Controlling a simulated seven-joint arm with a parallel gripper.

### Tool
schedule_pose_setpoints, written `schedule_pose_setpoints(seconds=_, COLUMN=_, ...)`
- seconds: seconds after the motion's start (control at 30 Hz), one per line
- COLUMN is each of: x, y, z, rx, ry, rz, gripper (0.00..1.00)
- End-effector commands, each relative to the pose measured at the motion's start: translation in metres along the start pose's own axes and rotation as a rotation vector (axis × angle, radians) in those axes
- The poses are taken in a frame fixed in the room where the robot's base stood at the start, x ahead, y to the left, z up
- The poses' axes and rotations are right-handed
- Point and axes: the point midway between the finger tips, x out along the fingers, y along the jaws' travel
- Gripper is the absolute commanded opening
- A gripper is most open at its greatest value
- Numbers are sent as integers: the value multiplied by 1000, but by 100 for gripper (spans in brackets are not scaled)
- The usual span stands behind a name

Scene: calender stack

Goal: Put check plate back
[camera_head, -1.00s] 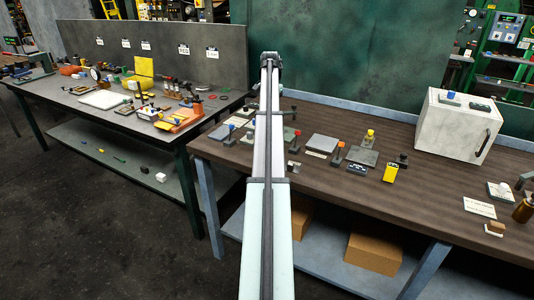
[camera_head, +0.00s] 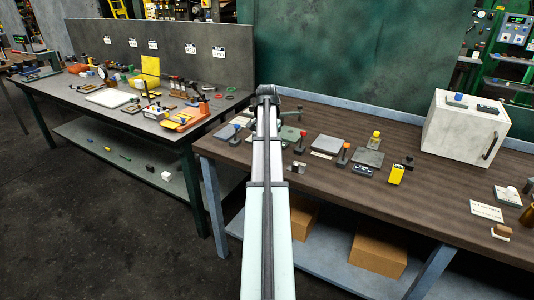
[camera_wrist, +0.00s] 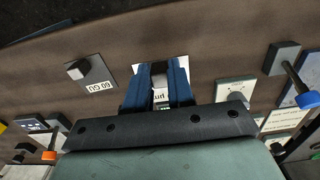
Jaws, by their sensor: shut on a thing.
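In the wrist view the two blue fingers of my gripper (camera_wrist: 158,88) are closed on a small grey knob-like piece (camera_wrist: 159,70), which I take to be the check plate's grip. The fingers hide most of it, and I cannot tell whether it touches the bench. A white card (camera_wrist: 148,63) with partly hidden print lies on the bench beside the fingers. A similar plate with a grey knob, marked 60 GU (camera_wrist: 98,74), is to the left. In the head view my gripper (camera_head: 268,92) is mostly hidden by my own arm above the brown bench.
On the brown bench (camera_head: 400,205), a yellow block (camera_head: 397,174), a flat grey plate (camera_head: 368,158) and orange-knobbed tools stand right of my arm. A white cabinet (camera_head: 462,128) is farther right. In the wrist view a blue-tipped tool (camera_wrist: 307,99) is at the right.

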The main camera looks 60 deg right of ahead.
Motion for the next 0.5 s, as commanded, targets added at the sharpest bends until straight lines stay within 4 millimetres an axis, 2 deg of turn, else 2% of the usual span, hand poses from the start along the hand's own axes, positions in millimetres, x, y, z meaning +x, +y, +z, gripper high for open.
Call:
schedule_pose_setpoints(seconds=0.37, x=37, y=0, z=0, rx=0, ry=0, rz=0, gripper=0)
schedule_pose_setpoints(seconds=0.5, x=40, y=0, z=0, rx=0, ry=1, rz=-1, gripper=0)
